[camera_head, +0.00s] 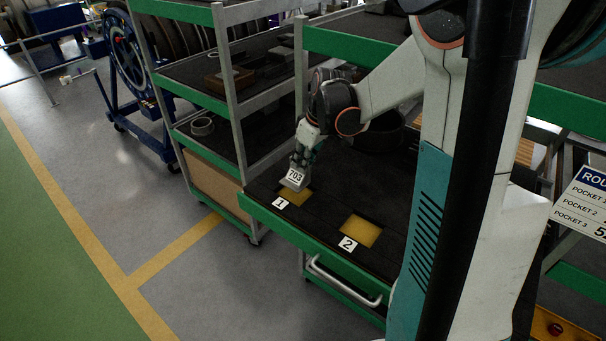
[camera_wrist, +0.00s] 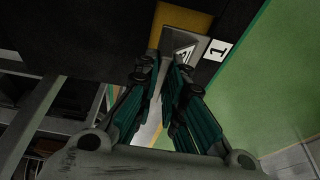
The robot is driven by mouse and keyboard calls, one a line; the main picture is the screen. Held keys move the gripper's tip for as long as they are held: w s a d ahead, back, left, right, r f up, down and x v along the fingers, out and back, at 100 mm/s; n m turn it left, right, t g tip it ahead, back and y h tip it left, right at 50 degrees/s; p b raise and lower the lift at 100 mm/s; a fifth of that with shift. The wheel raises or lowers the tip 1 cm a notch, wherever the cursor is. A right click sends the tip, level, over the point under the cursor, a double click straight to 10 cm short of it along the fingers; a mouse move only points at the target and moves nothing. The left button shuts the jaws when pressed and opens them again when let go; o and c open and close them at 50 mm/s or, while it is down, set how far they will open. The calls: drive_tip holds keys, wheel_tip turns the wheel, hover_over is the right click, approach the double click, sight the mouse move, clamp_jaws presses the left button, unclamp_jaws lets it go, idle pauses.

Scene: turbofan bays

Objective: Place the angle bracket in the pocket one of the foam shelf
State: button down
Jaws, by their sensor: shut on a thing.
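The angle bracket (camera_head: 294,178) is a grey metal piece with a white label reading 703. My gripper (camera_head: 300,160) is shut on it from above and holds it at pocket one (camera_head: 297,197). The pocket is a yellow recess in the dark foam shelf (camera_head: 322,211), marked with a white "1" tag (camera_head: 280,203). The bracket covers part of the pocket; I cannot tell whether it touches the bottom. In the wrist view the fingers (camera_wrist: 165,70) close on the bracket (camera_wrist: 180,42), beside the yellow of the pocket (camera_wrist: 183,20).
Pocket two (camera_head: 360,231) is an empty yellow recess to the right, with a "2" tag (camera_head: 348,244). The shelf has a green front edge (camera_head: 300,243) and a handle (camera_head: 343,285) below. Another rack (camera_head: 215,75) stands at the left. A round dark object (camera_head: 375,135) lies behind my gripper.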

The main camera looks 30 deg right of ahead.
drive_tip(key=shift+f, duration=2.2)
drive_tip(key=shift+s+f+b, duration=0.1)
drive_tip(key=shift+b, duration=0.2)
drive_tip(key=shift+f, duration=0.15)
drive_tip(key=c, duration=1.7)
unclamp_jaws()
drive_tip(key=p+v, duration=0.1)
drive_tip(key=v, duration=1.1)
drive_tip(key=shift+r, duration=0.3)
